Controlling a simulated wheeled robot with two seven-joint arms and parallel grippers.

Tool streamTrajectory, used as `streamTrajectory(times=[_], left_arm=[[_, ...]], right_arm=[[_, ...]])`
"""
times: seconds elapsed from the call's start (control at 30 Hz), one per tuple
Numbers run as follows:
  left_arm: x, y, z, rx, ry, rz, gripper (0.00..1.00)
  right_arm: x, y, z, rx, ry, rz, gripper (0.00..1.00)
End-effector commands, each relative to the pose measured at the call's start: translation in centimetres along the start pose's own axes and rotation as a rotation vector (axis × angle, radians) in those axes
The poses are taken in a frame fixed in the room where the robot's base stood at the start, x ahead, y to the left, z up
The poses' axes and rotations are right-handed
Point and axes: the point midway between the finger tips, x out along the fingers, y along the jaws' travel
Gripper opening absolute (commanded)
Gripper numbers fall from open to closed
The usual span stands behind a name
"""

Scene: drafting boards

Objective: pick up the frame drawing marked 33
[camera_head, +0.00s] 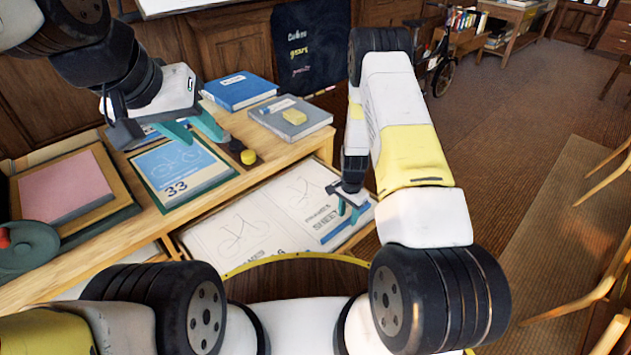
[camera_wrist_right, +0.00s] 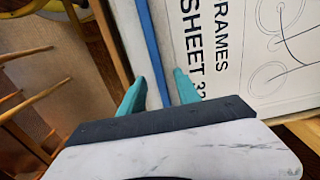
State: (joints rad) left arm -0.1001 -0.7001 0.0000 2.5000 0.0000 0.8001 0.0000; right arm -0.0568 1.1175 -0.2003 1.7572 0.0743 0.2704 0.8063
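A blue-topped pad with a white bicycle drawing and the number 33 (camera_head: 175,165) lies on the desktop. In the open drawer below, a white bicycle drawing headed FRAMES SHEET (camera_head: 306,200) lies at the right; its sheet number is partly hidden in the right wrist view (camera_wrist_right: 235,45). My right gripper (camera_head: 350,208) is open at this drawing's right end, its teal fingers on either side of a blue edge strip (camera_wrist_right: 150,50). I cannot tell whether they touch it. My left gripper (camera_head: 193,131) is open and empty above the desktop, just behind the 33 pad.
A second bicycle drawing (camera_head: 228,238) lies at the drawer's left. Floor at right is mostly free, with chairs.

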Motion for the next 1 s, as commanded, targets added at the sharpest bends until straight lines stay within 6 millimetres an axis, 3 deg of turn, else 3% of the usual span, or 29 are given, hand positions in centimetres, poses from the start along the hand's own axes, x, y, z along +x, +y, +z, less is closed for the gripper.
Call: streamTrajectory(times=[0.13, 0.4, 0.6, 1.0], left_arm=[[0.0, 0.0, 0.0, 0.0, 0.0, 0.0, 0.36], [0.0, 0.0, 0.0, 0.0, 0.0, 0.0, 0.36], [0.0, 0.0, 0.0, 0.0, 0.0, 0.0, 0.36], [0.0, 0.0, 0.0, 0.0, 0.0, 0.0, 0.36]], right_arm=[[1.53, -0.01, 0.05, -0.001, -0.001, 0.0, 0.39], [1.71, -0.03, 0.04, -0.001, 0.0, 0.0, 0.37], [1.69, -0.02, 0.04, -0.001, 0.0, 0.0, 0.0], [1.58, -0.04, 0.02, -0.001, 0.0, -0.001, 0.0]])
